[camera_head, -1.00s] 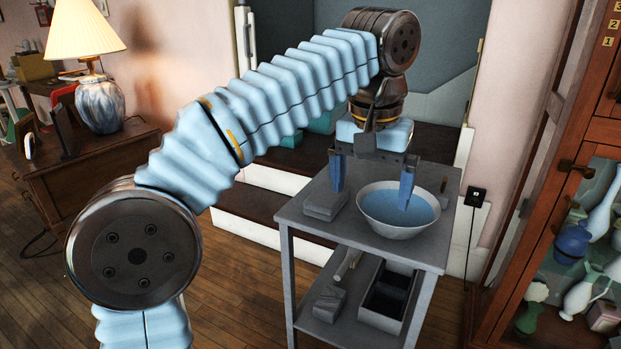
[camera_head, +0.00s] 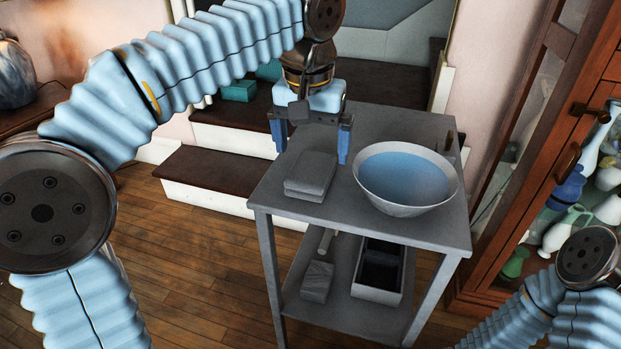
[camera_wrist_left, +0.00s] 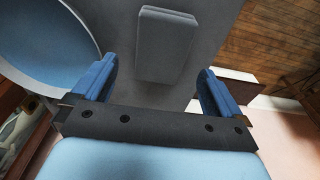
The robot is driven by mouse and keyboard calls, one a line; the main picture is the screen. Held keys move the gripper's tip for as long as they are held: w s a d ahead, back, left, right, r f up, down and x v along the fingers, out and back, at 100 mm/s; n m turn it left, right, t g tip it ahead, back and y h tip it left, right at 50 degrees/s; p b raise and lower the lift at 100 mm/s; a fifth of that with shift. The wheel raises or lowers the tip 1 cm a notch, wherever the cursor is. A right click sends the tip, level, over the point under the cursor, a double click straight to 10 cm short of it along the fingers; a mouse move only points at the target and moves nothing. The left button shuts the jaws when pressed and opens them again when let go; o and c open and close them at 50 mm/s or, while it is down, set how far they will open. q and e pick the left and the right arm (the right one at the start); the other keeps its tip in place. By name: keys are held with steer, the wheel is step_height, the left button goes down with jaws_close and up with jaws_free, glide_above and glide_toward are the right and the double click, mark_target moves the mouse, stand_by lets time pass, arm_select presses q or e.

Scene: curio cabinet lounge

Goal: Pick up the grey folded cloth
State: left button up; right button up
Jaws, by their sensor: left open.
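The grey folded cloth (camera_head: 311,174) lies flat on the left part of the grey table top (camera_head: 285,209). It also shows in the left wrist view (camera_wrist_left: 166,46), ahead of the fingertips and roughly between their lines. My left gripper (camera_head: 312,152) is open and empty, with its blue fingers pointing down above the back of the table, just behind the cloth. In the left wrist view the two fingers (camera_wrist_left: 158,75) are wide apart and not touching the cloth. My right gripper is out of view; only part of my right arm shows at the lower right.
A white bowl (camera_head: 400,207) with a blue inside stands right of the cloth; it also shows in the wrist view (camera_wrist_left: 82,72). The lower shelf holds a divided box (camera_head: 376,292) and a grey block (camera_head: 317,282). A glass cabinet (camera_head: 573,110) stands at the right, steps (camera_head: 213,165) behind.

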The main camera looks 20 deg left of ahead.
mark_target(312, 167)
arm_select(q)
steer(key=f, duration=0.2)
steer(key=f+b, duration=0.1)
steer(key=f, duration=0.2)
steer(key=shift+w+f+b, duration=0.2)
steer(key=shift+f+b, duration=0.05)
steer(key=shift+b, duration=0.05)
steer(key=shift+c, duration=0.3)
